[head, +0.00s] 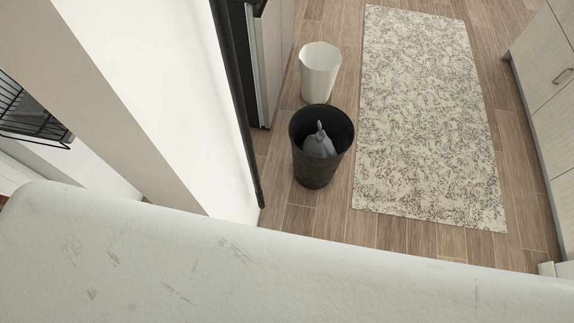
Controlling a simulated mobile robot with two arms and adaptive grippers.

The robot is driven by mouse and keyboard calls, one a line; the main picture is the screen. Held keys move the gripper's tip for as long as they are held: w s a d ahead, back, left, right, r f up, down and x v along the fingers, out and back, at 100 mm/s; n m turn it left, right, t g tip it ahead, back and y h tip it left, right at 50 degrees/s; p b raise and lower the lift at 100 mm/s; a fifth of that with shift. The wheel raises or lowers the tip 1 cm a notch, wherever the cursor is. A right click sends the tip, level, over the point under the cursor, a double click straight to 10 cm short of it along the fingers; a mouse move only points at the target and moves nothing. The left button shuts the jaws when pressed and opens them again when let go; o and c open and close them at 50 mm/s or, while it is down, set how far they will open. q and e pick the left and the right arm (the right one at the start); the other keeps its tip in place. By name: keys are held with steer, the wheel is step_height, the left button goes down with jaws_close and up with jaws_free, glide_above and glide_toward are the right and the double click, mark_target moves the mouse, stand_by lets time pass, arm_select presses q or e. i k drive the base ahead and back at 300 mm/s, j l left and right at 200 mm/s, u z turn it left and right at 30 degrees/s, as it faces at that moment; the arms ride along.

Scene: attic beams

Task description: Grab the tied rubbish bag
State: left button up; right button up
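The tied rubbish bag (318,147) is grey, with a knotted tip pointing up. It sits inside a black round bin (318,174) on the wooden floor, near the middle of the head view. The bin's near wall hides the lower part of the bag. Neither of my grippers shows in this view.
An empty-looking white bin (319,74) stands just behind the black bin. A mottled grey rug (425,120) lies to the right. Cabinets (548,60) line the right edge. A white wall (180,90) stands at left, and a large scuffed pale surface (250,265) fills the foreground.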

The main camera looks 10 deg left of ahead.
mark_target(318, 145)
steer(key=l+u, duration=0.1)
steer(key=u, duration=0.7)
steer(key=i+l+u, duration=0.15)
steer(key=l+u, duration=0.15)
steer(key=l, duration=0.15)
steer(key=i+l+u, duration=0.1)
steer(key=l+u, duration=0.2)
steer(key=l, duration=0.2)
steer(key=l+u, duration=0.3)
steer(key=l, duration=0.2)
